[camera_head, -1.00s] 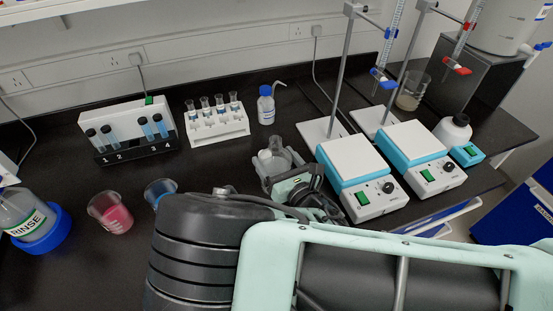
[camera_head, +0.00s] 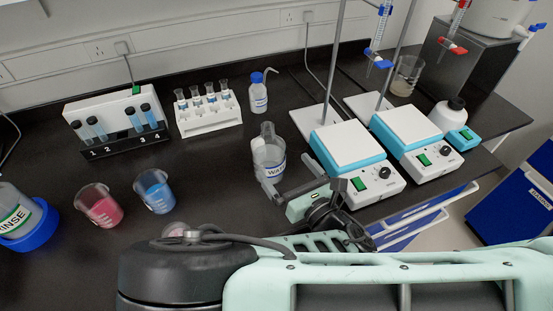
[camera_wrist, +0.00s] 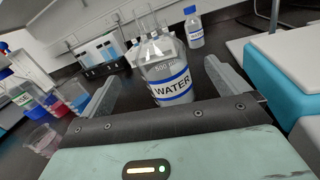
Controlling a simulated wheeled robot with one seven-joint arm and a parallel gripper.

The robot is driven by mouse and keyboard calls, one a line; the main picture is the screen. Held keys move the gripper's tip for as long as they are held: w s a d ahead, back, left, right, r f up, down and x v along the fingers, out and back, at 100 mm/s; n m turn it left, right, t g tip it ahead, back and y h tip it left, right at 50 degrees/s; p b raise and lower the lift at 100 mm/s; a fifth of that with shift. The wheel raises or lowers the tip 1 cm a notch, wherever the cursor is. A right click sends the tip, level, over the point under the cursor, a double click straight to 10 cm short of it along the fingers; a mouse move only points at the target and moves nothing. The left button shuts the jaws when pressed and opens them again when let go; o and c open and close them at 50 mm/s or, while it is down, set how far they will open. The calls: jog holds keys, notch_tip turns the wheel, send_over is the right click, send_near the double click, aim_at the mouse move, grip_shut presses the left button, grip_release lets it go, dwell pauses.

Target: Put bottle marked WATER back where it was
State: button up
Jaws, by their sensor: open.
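The clear flask-shaped bottle marked WATER (camera_head: 268,157) stands upright on the black bench, left of the hotplate stirrers. In the wrist view, the bottle (camera_wrist: 168,80) faces me with its blue-banded label readable. My gripper (camera_head: 286,180) is at the near right of the bottle, low over the bench. In the wrist view my gripper (camera_wrist: 160,72) is open, with a finger on each side of the bottle in the picture and a visible gap to each. Whether the fingertips reach past its near side is unclear.
Two hotplate stirrers (camera_head: 352,158) with stand rods are close on the right. A wash bottle (camera_head: 258,93) and a white vial rack (camera_head: 208,112) are behind. Red (camera_head: 100,206) and blue (camera_head: 155,190) beakers stand left. Bench between the blue beaker and WATER bottle is clear.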

jog(key=v, duration=0.3)
jog(key=shift+s+d+b, duration=0.15)
jog(key=shift+s+b, duration=0.15)
jog(key=shift+b, duration=0.05)
